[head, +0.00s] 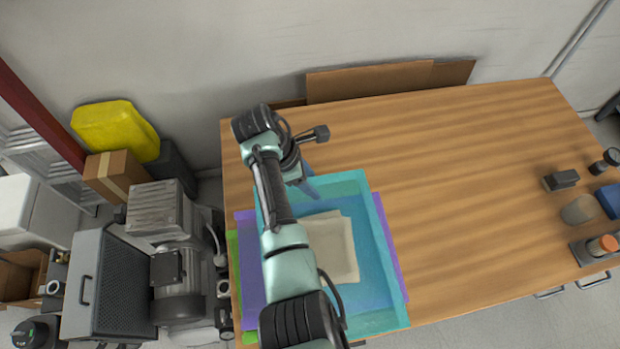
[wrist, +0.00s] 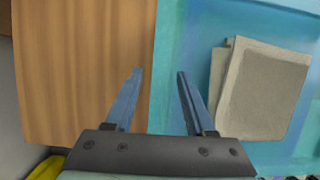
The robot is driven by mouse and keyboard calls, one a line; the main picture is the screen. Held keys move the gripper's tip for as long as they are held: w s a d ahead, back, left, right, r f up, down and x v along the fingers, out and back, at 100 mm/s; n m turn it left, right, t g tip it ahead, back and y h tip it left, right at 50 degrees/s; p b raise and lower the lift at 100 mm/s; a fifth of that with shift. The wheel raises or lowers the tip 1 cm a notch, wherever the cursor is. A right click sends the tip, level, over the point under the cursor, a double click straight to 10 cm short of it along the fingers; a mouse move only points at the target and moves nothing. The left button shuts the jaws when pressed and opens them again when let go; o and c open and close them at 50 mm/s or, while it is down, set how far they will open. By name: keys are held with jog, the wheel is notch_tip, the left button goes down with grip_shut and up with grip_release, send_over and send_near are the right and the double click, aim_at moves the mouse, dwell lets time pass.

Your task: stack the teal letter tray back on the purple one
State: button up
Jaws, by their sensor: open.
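The teal letter tray (head: 378,232) lies over the purple tray (head: 249,262) at the table's left front. Purple shows past its left and right sides, so the two are not squarely aligned. Whether the teal tray is fully seated is hidden. Beige papers (head: 345,248) lie inside the teal tray. My gripper (head: 311,188) is open at the tray's far edge. In the wrist view my gripper (wrist: 158,75) has one finger over wood and one over the teal tray (wrist: 192,35), its edge running between them. Contact cannot be told. My arm hides the tray's left part.
A green tray (head: 234,262) shows under the purple one at the left. The wooden table (head: 460,190) is clear in the middle. Small dark items and a blue box (head: 609,200) stand at the right end. A compressor (head: 178,280) stands on the floor at left.

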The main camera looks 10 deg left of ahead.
jog(key=v, duration=1.2)
jog(key=shift+p, duration=0.3)
